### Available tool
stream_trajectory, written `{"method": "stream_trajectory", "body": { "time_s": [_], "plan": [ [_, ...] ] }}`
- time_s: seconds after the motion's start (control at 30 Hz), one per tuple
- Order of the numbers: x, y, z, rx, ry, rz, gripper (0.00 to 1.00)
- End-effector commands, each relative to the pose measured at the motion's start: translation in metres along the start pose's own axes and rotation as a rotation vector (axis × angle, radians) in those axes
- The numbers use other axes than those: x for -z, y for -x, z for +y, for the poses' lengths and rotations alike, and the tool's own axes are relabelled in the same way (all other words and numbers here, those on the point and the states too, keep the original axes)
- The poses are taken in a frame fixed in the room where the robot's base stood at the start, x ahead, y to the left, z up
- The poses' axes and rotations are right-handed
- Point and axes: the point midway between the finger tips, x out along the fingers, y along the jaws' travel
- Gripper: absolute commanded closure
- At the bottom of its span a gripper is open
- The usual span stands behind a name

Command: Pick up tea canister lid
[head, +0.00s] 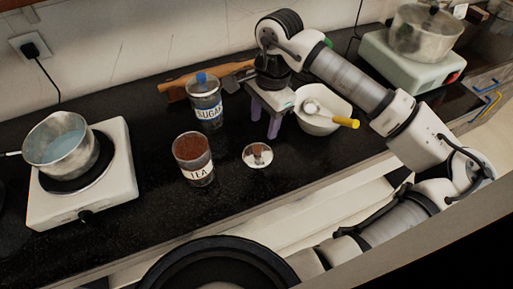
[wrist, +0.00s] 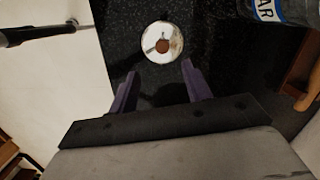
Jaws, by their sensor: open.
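The tea canister lid (head: 257,155) is a round silver disc with a brown knob, lying on the black counter to the right of the tea canister (head: 195,172). The canister stands upright and uncovered, full of reddish-brown tea. In the wrist view the lid (wrist: 162,43) lies beyond my fingertips, roughly centred between them. My gripper (head: 266,135) points down with purple fingers spread, behind the lid in the head view. It also shows in the wrist view (wrist: 158,72), open and empty. It is apart from the lid; its exact height above the counter is hard to tell.
A sugar canister (head: 205,108) with a blue-knobbed lid stands behind the tea. A white bowl (head: 319,117) with a yellow-handled utensil (head: 345,122) is right of my gripper. A hotplate with a pot of water (head: 61,142) is at left. The counter in front of the lid is clear.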

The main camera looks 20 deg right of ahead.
Motion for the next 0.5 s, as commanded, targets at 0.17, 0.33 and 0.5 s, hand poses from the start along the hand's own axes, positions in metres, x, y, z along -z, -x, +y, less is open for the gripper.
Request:
{"method": "stream_trajectory", "body": {
  "time_s": [0.17, 0.33, 0.5],
  "plan": [
    [-0.001, -0.028, 0.0, 0.0, 0.0, -0.003, 0.51],
    [-0.001, -0.039, 0.0, 0.0, 0.0, -0.001, 0.51],
    [-0.004, -0.056, -0.003, 0.001, 0.001, -0.006, 0.51]
  ]
}}
